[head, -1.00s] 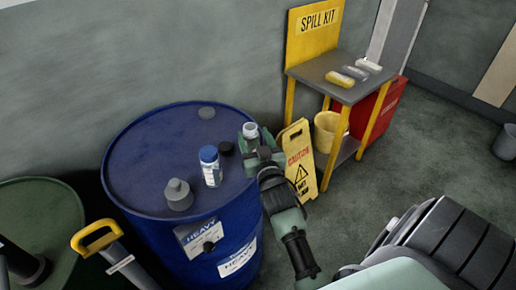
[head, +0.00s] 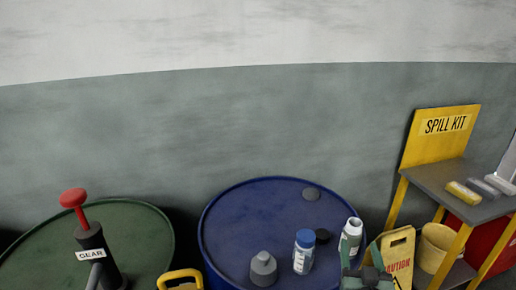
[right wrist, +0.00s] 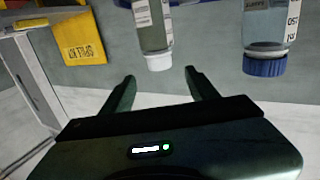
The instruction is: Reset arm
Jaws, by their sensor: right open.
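A bottle with a white cap (head: 351,238) is at the right side of the blue drum's top (head: 228,230). My right gripper (head: 367,250) is in front of it, and its lower part is hidden in the head view. In the right wrist view, which is upside down, the white-capped bottle (right wrist: 152,30) lies beyond and between the spread, empty fingers of the right gripper (right wrist: 160,88). A blue-capped bottle (head: 303,254) stands to its left on the drum and also shows in the right wrist view (right wrist: 267,40). My left gripper is not in view.
A grey flask (head: 263,268), a black cap (head: 322,236) and a grey disc (head: 311,194) are on the blue drum. A green drum (head: 140,240) with a red-handled gear pump (head: 88,245) stands left. A spill kit table (head: 450,178) and yellow caution sign (head: 400,260) stand right.

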